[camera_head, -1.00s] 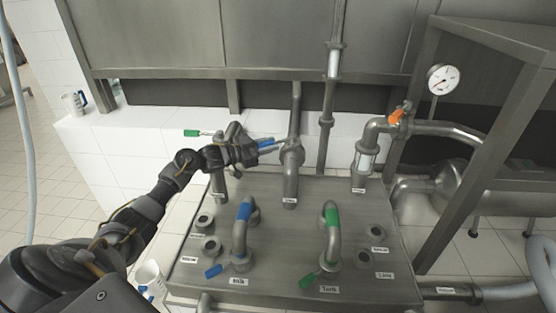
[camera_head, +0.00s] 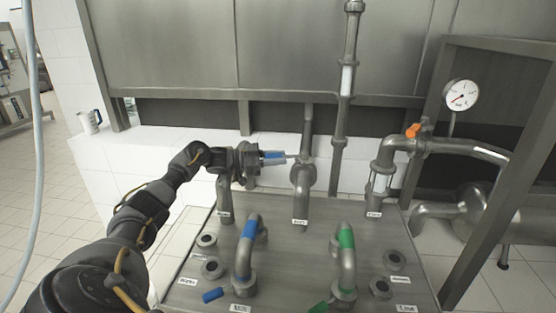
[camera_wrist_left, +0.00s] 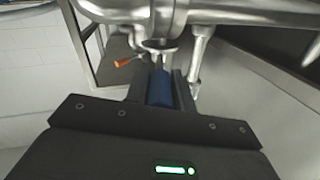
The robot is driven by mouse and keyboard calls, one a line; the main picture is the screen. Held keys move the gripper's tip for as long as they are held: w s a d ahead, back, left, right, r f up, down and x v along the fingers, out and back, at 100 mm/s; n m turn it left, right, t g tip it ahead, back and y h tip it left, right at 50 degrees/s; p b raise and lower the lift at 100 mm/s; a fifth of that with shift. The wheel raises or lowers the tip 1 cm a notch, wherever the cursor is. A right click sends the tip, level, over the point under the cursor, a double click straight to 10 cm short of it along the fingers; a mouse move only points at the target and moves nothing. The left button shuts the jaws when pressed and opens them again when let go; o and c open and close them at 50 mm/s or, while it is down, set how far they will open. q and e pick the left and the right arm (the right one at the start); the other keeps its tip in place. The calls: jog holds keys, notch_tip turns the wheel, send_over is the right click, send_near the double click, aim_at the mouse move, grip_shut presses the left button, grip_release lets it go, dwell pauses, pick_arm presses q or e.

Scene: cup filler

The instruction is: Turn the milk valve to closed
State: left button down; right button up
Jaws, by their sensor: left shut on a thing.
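My left gripper (camera_head: 262,158) is shut on a blue valve handle (camera_head: 273,158). The handle points left from the valve body on the middle standing pipe (camera_head: 302,178); the pipe's small label is too blurred to read surely. In the left wrist view the blue handle (camera_wrist_left: 160,88) lies between the two fingers, pointing towards the steel valve body (camera_wrist_left: 157,45). In the head view the gripper covers part of the handle. My right gripper is not in view.
The steel panel carries a blue-banded bend (camera_head: 248,240), a green-banded bend (camera_head: 346,250) and several capped ports. A left standing pipe (camera_head: 224,195) is close beside my gripper. An orange handle (camera_head: 412,131) and a gauge (camera_head: 461,95) are at right. A jug (camera_head: 90,121) stands on the ledge.

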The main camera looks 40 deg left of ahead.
pick_arm(q)
jog(key=c, duration=1.6)
grip_release()
jog(key=shift+r, duration=0.1)
jog(key=o, duration=0.4)
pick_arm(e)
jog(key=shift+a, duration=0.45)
